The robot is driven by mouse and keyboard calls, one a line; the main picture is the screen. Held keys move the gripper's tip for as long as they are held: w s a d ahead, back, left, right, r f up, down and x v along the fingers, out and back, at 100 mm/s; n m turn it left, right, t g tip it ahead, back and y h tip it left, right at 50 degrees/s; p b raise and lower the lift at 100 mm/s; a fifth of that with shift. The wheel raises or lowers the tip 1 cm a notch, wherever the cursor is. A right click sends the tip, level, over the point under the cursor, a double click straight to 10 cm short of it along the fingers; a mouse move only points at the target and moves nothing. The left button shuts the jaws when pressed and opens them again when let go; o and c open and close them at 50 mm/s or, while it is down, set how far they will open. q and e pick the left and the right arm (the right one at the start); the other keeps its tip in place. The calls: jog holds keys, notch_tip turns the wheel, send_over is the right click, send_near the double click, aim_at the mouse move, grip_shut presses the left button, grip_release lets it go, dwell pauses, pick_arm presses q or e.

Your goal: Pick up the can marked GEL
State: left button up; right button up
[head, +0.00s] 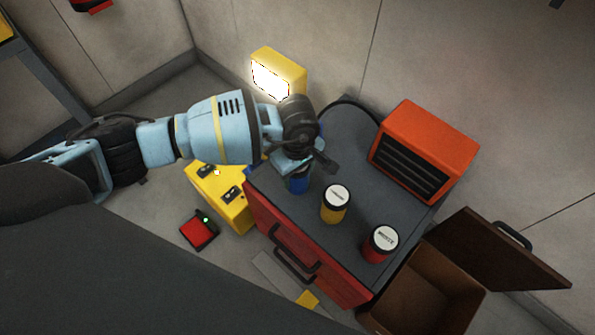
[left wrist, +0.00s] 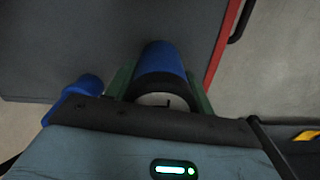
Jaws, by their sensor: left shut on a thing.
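A blue can (head: 298,184) with a dark rim is on or just above the grey top of the red cabinet, partly hidden under my left gripper (head: 300,160). In the left wrist view the blue can (left wrist: 163,60) sits between the green fingers of my left gripper (left wrist: 160,92), which is shut on it. Its pale lid is mostly covered; only an L-like mark shows. I cannot tell whether it is clear of the top. A yellow can (head: 333,207) and a red can (head: 379,245) stand to its right, their lid words too small to read surely. My right gripper is out of view.
The red cabinet (head: 335,275) also bears an orange slatted box (head: 428,148) at the back right. A lit yellow lamp (head: 277,75) is behind. An open brown box (head: 425,295) stands to the right. A yellow case (head: 222,200) and a red device (head: 198,232) are left of the cabinet.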

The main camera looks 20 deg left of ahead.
pick_arm(q)
notch_tip(320, 180, up, 4)
jog(key=shift+p, duration=0.65)
jog(key=s+d+p, duration=0.1)
jog(key=s+d, duration=0.2)
jog(key=s, duration=0.4)
jog(key=s+d+p, duration=0.2)
jog(key=s+d, duration=0.1)
jog(key=s, duration=0.5)
jog(key=shift+r, duration=0.45)
